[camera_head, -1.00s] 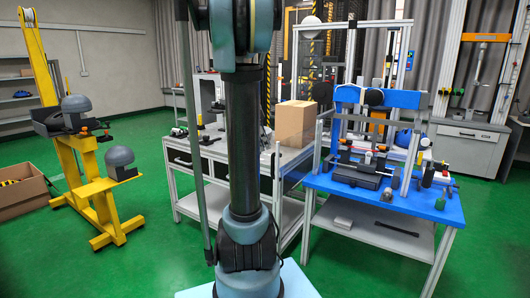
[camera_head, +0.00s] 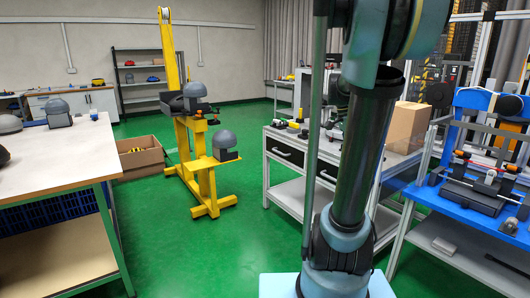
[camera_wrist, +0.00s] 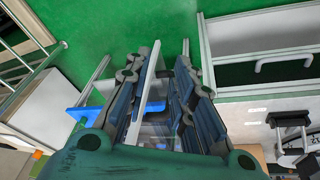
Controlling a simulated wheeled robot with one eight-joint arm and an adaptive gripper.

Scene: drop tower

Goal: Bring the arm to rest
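My arm (camera_head: 362,150) stands upright right of the middle in the head view, leaning slightly right toward its top. Its upper part runs out of the top of the picture, so my gripper is not seen there. In the wrist view my gripper (camera_wrist: 155,85) shows with its two dark blue-grey jointed fingers apart. Floor, a pale bar and a blue patch show through the gap between them. I see nothing held.
The white drawer table (camera_head: 284,190) with a cardboard box (camera_head: 409,127) stands close behind my arm. A blue-topped bench (camera_head: 432,197) is at right, a yellow stand (camera_head: 205,184) left of centre, a pale workbench (camera_head: 75,160) at far left. Green floor (camera_head: 165,250) between is clear.

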